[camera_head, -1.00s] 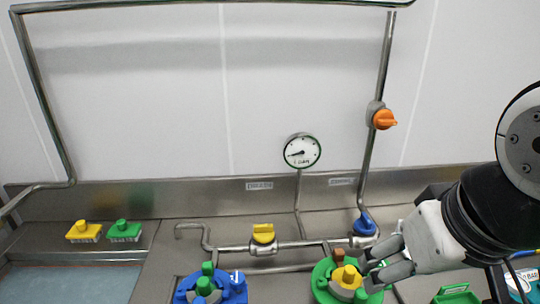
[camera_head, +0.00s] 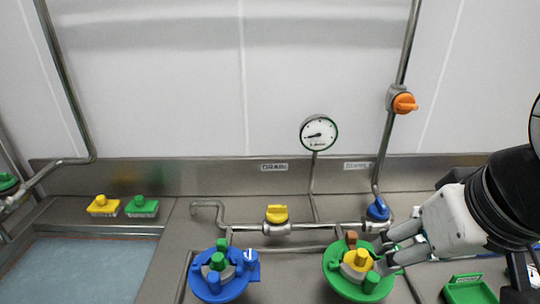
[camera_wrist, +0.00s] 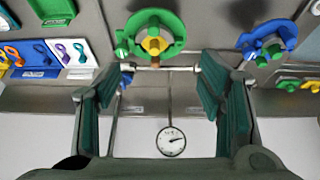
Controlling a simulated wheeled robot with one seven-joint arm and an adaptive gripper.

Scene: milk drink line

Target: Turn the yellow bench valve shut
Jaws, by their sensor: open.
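The yellow bench valve (camera_head: 277,214) sits on the horizontal steel pipe at the back of the bench, left of the blue valve (camera_head: 378,210). Its handle looks roughly in line with the pipe. My gripper (camera_head: 384,254) is to the right of the yellow valve and nearer to me, beside the green round fixture (camera_head: 332,262). It is open and empty, and in the wrist view its two fingers (camera_wrist: 162,95) stand wide apart. In the wrist view I cannot make out the yellow valve; a finger may hide it. The gripper and the yellow valve are apart.
A blue round fixture (camera_head: 196,285) stands in front of the yellow valve. A pressure gauge (camera_head: 319,132) and an orange valve (camera_head: 403,103) are above the bench. Yellow (camera_head: 103,207) and green (camera_head: 141,207) knobbed blocks lie at the left. A green tray (camera_head: 470,291) is at the right.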

